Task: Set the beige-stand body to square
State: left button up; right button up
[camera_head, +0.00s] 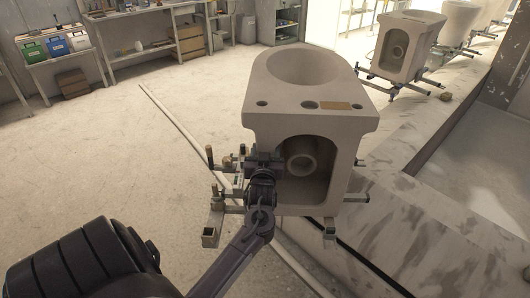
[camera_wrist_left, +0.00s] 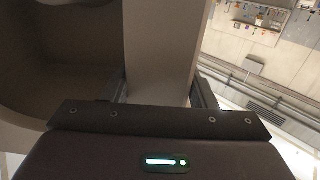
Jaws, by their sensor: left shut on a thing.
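A pale beige toilet body (camera_head: 305,125) stands upright in the middle of the head view, its open hollow back facing me. It rests on a metal stand (camera_head: 212,233) with tubular arms and a tan-topped post; most of the stand is hidden beneath it. My left gripper (camera_head: 266,160) is at the left wall of the hollow. In the left wrist view, its two fingers (camera_wrist_left: 160,88) lie on either side of that wall (camera_wrist_left: 158,50), shut on it. I cannot tell the exact angle between body and stand. My right gripper is not in view.
More bodies on stands, one nearest (camera_head: 408,45), line up at the upper right along a marbled ledge (camera_head: 440,190). A pale rail (camera_head: 190,138) runs along the floor at left. Workbenches (camera_head: 135,50) and coloured bins (camera_head: 57,46) stand at the back. The left floor is open.

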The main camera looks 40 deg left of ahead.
pick_arm(q)
jog(key=shift+w+a, duration=0.2)
jog(key=shift+w, duration=0.1)
jog(key=o, duration=1.4)
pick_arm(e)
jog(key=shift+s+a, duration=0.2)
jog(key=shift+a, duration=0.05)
pick_arm(q)
jog(key=v, duration=0.8)
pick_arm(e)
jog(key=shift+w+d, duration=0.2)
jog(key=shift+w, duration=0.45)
